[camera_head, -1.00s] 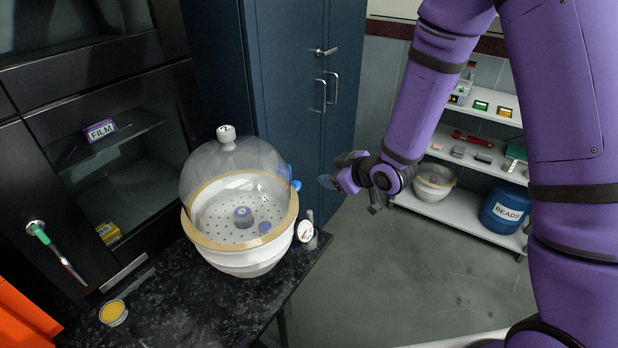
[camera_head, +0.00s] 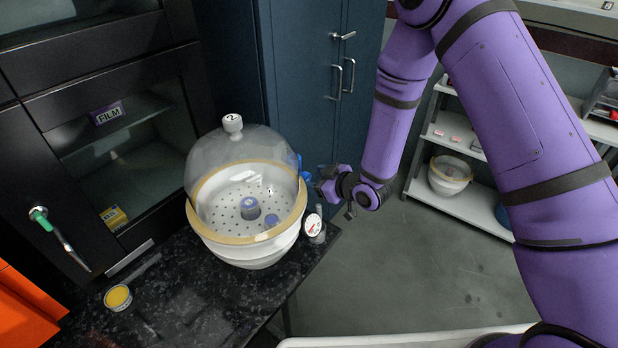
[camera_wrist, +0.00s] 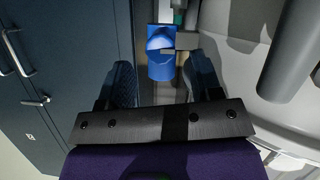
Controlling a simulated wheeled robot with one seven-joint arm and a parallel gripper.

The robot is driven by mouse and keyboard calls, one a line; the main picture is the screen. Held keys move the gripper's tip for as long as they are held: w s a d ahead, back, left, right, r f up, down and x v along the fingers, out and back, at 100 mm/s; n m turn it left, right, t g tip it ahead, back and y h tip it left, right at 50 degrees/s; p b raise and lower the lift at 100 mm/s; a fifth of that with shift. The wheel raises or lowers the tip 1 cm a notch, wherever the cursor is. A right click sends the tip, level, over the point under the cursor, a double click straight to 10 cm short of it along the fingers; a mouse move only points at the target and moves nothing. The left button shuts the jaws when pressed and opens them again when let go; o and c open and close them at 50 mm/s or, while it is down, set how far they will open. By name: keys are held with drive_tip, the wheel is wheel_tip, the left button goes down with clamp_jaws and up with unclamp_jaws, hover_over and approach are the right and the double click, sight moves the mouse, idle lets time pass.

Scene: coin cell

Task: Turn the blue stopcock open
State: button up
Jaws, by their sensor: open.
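The blue stopcock (camera_head: 306,176) sits on the right side of a clear-domed desiccator (camera_head: 211,229), partly crowded by my gripper (camera_head: 318,179). In the wrist view the stopcock (camera_wrist: 160,66) is a short blue cylinder with a notch, joined to a grey stem. My gripper (camera_wrist: 163,72) is open in the wrist view, with one dark finger on each side of the stopcock's near end. Gaps show between the fingers and the stopcock, and I see no contact. How deep the fingers reach past it is hard to tell.
A round white gauge (camera_head: 313,225) stands at the desiccator's right, just below my gripper. The desiccator rests on a black speckled counter (camera_head: 190,310). A yellow-topped tin (camera_head: 118,297) lies at its front left. Blue cabinets (camera_head: 300,90) stand behind; open floor lies right.

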sight(308, 178)
drive_tip(key=shift+x, duration=1.65)
drive_tip(key=c, duration=0.9)
